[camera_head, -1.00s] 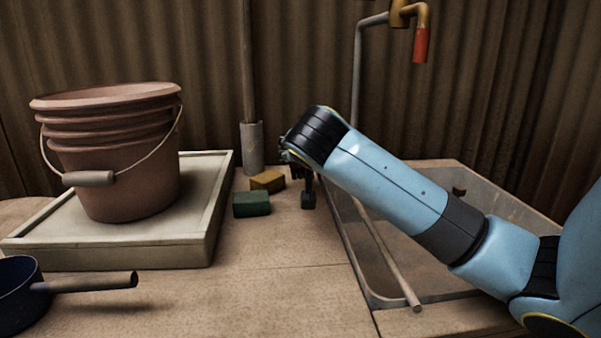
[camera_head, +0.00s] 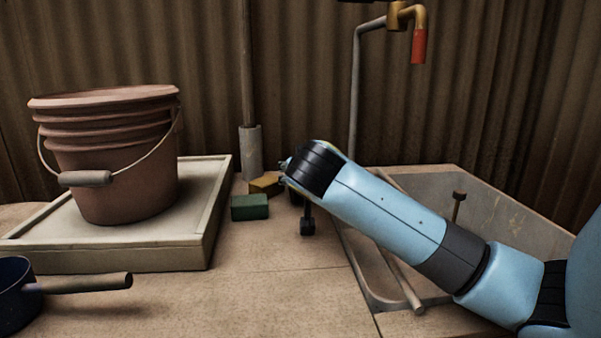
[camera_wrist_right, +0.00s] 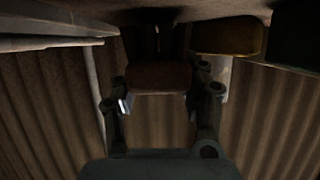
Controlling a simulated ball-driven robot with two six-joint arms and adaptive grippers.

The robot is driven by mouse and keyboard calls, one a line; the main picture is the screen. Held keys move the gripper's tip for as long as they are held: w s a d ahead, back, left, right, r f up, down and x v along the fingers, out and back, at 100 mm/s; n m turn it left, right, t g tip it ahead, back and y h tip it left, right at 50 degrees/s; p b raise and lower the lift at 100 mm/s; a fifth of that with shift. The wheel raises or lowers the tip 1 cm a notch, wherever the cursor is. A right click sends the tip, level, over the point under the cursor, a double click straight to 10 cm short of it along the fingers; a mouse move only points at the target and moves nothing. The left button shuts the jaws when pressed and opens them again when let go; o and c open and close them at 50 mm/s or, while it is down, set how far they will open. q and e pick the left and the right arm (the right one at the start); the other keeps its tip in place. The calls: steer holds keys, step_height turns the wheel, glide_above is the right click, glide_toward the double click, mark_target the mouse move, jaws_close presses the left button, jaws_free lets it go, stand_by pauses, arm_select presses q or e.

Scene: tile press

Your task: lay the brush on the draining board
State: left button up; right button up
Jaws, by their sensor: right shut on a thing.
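My right gripper (camera_wrist_right: 160,95) is shut on a brown block, which I take to be the brush (camera_wrist_right: 158,77); it sits between the two fingers in the right wrist view. In the head view my wrist hides the brush, and one dark finger part shows below it. The gripper is just right of the sponges, near the sink's left rim. A pale rimmed board (camera_head: 130,258), which looks like the draining board, lies at the left with a brown bucket (camera_head: 110,160) on it. My left gripper is not in view.
A green sponge (camera_head: 250,207) and a yellow sponge (camera_head: 266,183) lie between board and gripper. A sink (camera_head: 500,185) with a rod (camera_head: 409,294) across it is at the right. A dark pan (camera_head: 15,290) is front left. The front counter middle is clear.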

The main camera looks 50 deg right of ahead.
steer(key=o, duration=1)
steer(key=shift+s+f, duration=0.15)
steer(key=shift+f, duration=0.4)
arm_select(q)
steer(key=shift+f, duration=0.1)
arm_select(e)
steer(key=o, duration=0.3)
steer(key=shift+f, duration=0.15)
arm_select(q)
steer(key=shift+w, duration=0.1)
arm_select(e)
steer(key=shift+r, duration=0.4)
steer(key=p+v, duration=0.1)
steer(key=v, duration=0.1)
steer(key=r+v, duration=0.1)
steer(key=v, duration=0.2)
steer(key=shift+a+p, duration=0.1)
steer(key=shift+p, duration=0.25)
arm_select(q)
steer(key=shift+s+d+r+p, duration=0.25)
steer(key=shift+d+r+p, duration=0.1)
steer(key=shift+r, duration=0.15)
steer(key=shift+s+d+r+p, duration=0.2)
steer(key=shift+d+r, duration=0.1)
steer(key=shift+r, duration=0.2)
arm_select(e)
steer(key=v, duration=0.6)
steer(key=shift+s+a+r, duration=0.15)
steer(key=shift+s+r, duration=0.05)
steer(key=shift+r, duration=0.05)
